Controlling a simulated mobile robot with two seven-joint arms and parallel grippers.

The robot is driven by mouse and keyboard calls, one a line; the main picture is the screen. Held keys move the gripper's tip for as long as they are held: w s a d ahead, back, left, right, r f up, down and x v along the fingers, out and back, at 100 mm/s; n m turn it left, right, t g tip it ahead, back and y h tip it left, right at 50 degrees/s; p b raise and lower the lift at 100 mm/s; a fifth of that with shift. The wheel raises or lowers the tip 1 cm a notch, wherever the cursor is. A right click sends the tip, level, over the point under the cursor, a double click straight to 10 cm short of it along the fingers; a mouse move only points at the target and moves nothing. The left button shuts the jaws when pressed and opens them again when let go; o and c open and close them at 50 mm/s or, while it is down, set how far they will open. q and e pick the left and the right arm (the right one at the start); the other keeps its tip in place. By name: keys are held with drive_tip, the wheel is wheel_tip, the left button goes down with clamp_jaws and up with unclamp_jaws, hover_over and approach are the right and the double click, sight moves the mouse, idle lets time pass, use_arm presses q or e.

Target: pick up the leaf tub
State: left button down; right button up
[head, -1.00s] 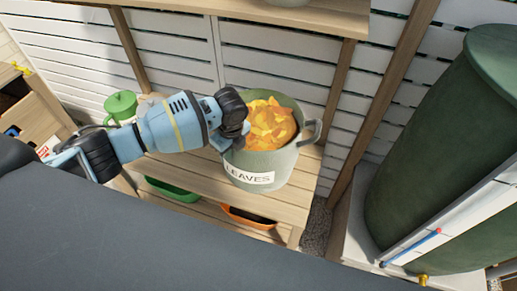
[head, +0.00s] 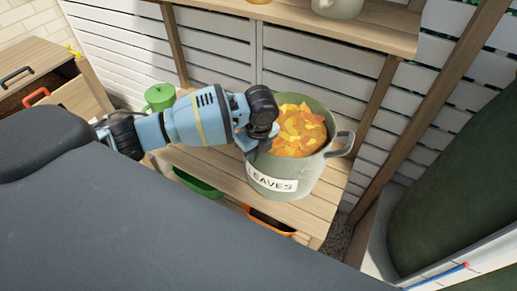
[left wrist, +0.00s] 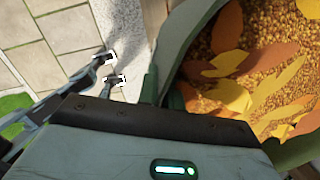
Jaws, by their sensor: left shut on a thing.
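The leaf tub (head: 312,180) is a grey-green round tub with a white LEAVES label, full of orange and yellow leaves. It appears upright at the right end of the wooden bench; I cannot tell whether its base touches the boards. My left gripper (head: 262,142) is shut on the tub's left side, where its handle is mostly hidden by the gripper. The opposite handle sticks out free on the right. In the left wrist view, the tub's rim and leaves (left wrist: 245,65) fill the right side. My right gripper (left wrist: 113,68) shows there, small, with its fingertips apart and empty.
The bench (head: 210,162) has a green watering can (head: 159,97) at its back left. A green tray (head: 198,184) and an orange tray (head: 270,221) lie below. A shelf (head: 290,22) hangs above. A large green barrel (head: 450,190) stands at the right.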

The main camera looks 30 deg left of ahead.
use_arm(q)
drive_tip(key=s+a+r+p, duration=0.1)
drive_tip(key=s, duration=1.2)
drive_tip(key=shift+a+r, duration=0.3)
drive_tip(key=shift+a, duration=0.1)
drive_tip(key=d+f+n, duration=0.1)
drive_tip(key=n, duration=0.6)
drive_tip(key=d+f+n+g, duration=0.1)
drive_tip(key=d+n, duration=0.1)
drive_tip(key=n, duration=0.6)
drive_tip(key=d+f+n+g+h, duration=0.1)
drive_tip(key=n, duration=0.6)
drive_tip(key=shift+s+d+n, duration=0.25)
drive_tip(key=shift+s+n, duration=0.1)
drive_tip(key=shift+n, duration=0.05)
drive_tip(key=shift+s, duration=0.1)
